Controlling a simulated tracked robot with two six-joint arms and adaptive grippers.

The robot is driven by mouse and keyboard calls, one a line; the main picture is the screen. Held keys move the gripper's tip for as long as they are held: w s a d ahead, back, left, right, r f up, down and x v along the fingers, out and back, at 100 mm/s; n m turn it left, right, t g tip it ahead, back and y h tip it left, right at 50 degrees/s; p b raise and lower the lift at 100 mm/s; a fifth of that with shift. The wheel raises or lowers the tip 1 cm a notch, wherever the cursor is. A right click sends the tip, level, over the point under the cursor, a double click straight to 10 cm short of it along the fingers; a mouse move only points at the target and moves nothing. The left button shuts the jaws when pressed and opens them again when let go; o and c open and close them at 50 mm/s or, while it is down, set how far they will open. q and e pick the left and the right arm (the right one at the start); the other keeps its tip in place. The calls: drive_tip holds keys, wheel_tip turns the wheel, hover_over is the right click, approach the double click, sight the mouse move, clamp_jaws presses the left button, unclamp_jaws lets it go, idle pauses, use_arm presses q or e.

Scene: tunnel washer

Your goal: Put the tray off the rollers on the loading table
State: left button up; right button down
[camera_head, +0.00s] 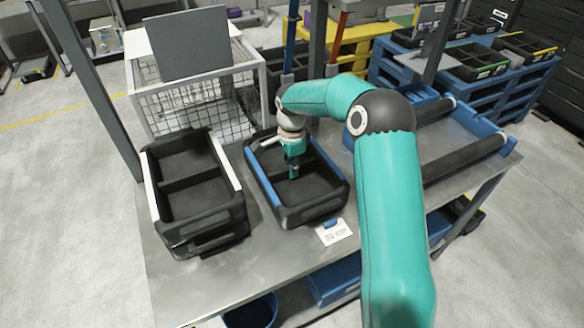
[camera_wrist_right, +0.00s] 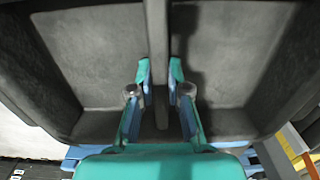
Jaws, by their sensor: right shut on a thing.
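The black tray with blue edging (camera_head: 316,209) is at the middle of the metal loading table (camera_head: 190,285), left of the rollers. I cannot tell whether its underside touches the table. My right gripper (camera_head: 293,172) reaches down into it and is shut on its central divider. In the right wrist view the two fingers of my right gripper (camera_wrist_right: 160,88) stand on either side of the divider, with the tray's two compartments (camera_wrist_right: 95,60) empty. The dark rollers (camera_head: 465,158) at the right of the table carry no tray. My left gripper is not in view.
A stack of black trays with white edging (camera_head: 203,222) stands close on the left. A white wire cage with a grey panel (camera_head: 195,95) is behind. A white card (camera_head: 334,232) lies at the tray's front right corner. The table's front left is clear.

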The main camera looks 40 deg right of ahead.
drive_tip(key=shift+f, duration=0.35)
drive_tip(key=c, duration=1.1)
unclamp_jaws()
drive_tip(key=shift+c, duration=0.2)
wheel_tip(320, 180, up, 12)
